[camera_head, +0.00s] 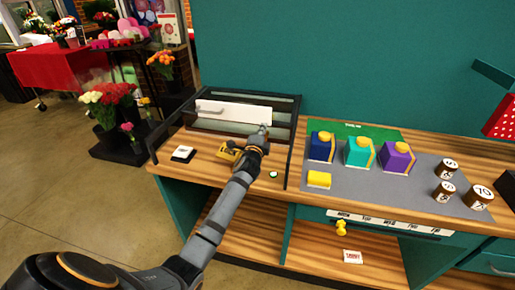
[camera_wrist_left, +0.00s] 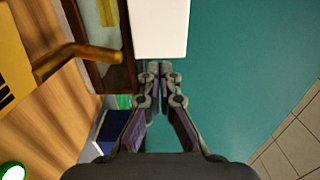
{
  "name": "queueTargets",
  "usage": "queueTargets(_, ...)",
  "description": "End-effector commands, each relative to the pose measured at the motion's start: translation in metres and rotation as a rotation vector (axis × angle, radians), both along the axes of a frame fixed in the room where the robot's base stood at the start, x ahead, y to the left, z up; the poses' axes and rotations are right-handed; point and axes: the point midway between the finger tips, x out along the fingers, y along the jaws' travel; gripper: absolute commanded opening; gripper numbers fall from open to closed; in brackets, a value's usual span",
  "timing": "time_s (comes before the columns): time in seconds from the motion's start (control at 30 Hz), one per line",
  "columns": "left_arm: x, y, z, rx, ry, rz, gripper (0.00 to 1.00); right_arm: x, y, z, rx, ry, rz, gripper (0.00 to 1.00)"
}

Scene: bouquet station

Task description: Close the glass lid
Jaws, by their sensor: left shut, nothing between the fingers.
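The glass lid (camera_head: 278,116) shows as a dark-framed clear panel at the back left of the workbench, tilted up behind the case's side rails. A white panel (camera_head: 235,112) shows behind or through it; how they join is unclear. My left gripper (camera_head: 263,130) is shut and empty at the lid's right part. In the left wrist view the shut fingertips (camera_wrist_left: 160,68) lie at the end of the white panel (camera_wrist_left: 161,28), beside a dark-edged brown frame (camera_wrist_left: 100,72). I cannot tell whether they touch. My right gripper is not in view.
A yellow object (camera_head: 228,153) and a black-and-white box (camera_head: 182,153) lie in front of the lid. Blue, teal and purple boxes (camera_head: 358,152), a yellow block (camera_head: 319,179) and brown jars (camera_head: 443,191) stand right on the grey mat (camera_head: 345,197). A teal wall (camera_head: 330,55) rises behind.

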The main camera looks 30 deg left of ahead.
Motion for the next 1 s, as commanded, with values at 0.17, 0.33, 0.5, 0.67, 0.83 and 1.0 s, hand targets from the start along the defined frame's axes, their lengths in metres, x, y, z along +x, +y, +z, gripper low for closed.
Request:
queueTargets(0.17, -0.038, -0.009, -0.003, -0.001, 0.002, -0.001, 0.00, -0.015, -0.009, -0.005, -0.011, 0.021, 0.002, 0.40)
queueTargets(0.33, -0.069, -0.017, -0.003, -0.001, 0.001, -0.001, 0.00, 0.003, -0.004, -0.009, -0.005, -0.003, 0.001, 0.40)
queueTargets(0.5, -0.083, -0.020, -0.002, -0.001, 0.001, 0.000, 0.00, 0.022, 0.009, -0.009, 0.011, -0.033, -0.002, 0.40)
queueTargets(0.67, -0.085, -0.021, -0.001, -0.001, 0.001, 0.000, 0.00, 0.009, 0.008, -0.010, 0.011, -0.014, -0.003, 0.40)
queueTargets(0.83, -0.086, -0.020, -0.002, -0.005, 0.003, 0.001, 0.00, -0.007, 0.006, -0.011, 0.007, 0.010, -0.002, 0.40)
queueTargets(1.0, -0.124, -0.015, -0.049, -0.265, 0.129, 0.074, 0.00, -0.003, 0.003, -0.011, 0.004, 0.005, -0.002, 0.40)
